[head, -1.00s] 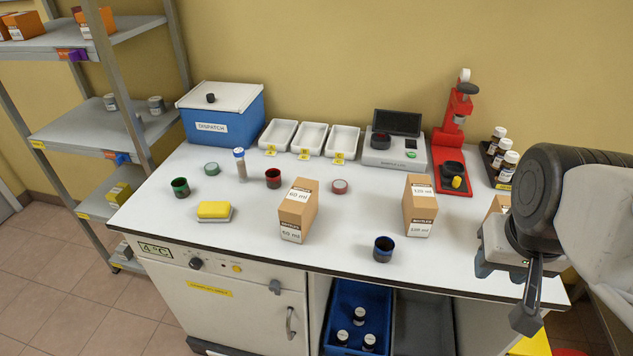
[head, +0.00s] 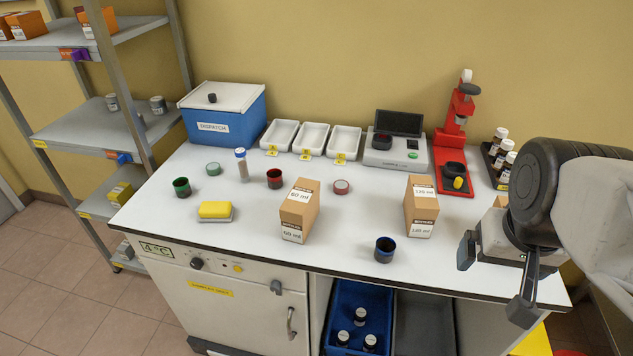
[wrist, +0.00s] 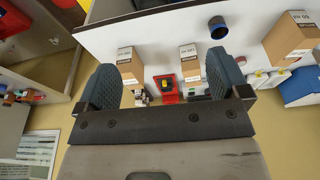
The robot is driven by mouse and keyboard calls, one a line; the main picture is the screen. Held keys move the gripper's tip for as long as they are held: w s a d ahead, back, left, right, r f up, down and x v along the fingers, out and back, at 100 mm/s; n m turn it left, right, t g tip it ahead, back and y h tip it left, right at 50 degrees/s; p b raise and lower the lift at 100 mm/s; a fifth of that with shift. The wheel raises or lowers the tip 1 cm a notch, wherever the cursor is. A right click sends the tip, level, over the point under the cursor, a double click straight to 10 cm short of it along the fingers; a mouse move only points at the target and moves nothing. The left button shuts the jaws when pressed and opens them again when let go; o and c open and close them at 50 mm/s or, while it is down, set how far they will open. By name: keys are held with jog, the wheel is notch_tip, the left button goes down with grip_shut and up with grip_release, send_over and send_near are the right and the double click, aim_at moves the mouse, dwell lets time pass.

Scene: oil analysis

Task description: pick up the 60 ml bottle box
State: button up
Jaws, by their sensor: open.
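The 60 ml bottle box (head: 298,211) is a tan cardboard box with white labels, upright near the front middle of the white bench. In the wrist view a tan box (wrist: 291,38) with a white label, seemingly the 60 ml one, shows at the upper right. A similar 120 ml box (head: 421,206) stands to its right in the head view. My gripper (head: 494,282) is at the right end of the bench, well apart from the 60 ml box. Its fingers are spread with nothing between them; they also show in the wrist view (wrist: 171,88).
A blue-rimmed dark cup (head: 384,249) stands between the two boxes, nearer the front edge. A yellow sponge (head: 214,210) and red cup (head: 274,179) lie to the left. A red press (head: 457,150) and bottle rack (head: 491,160) stand at the back right.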

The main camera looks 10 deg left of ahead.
jog(key=w+a, duration=0.7)
jog(key=w, duration=0.2)
jog(key=m+g, duration=0.1)
jog(key=g, duration=0.2)
send_near(300, 194)
notch_tip(300, 194, down, 5)
jog(key=shift+s+d+f, duration=0.1)
jog(key=shift+d, duration=0.05)
jog(key=shift+a+f, duration=0.1)
jog(key=shift+a, duration=0.15)
jog(key=shift+f, duration=1.25)
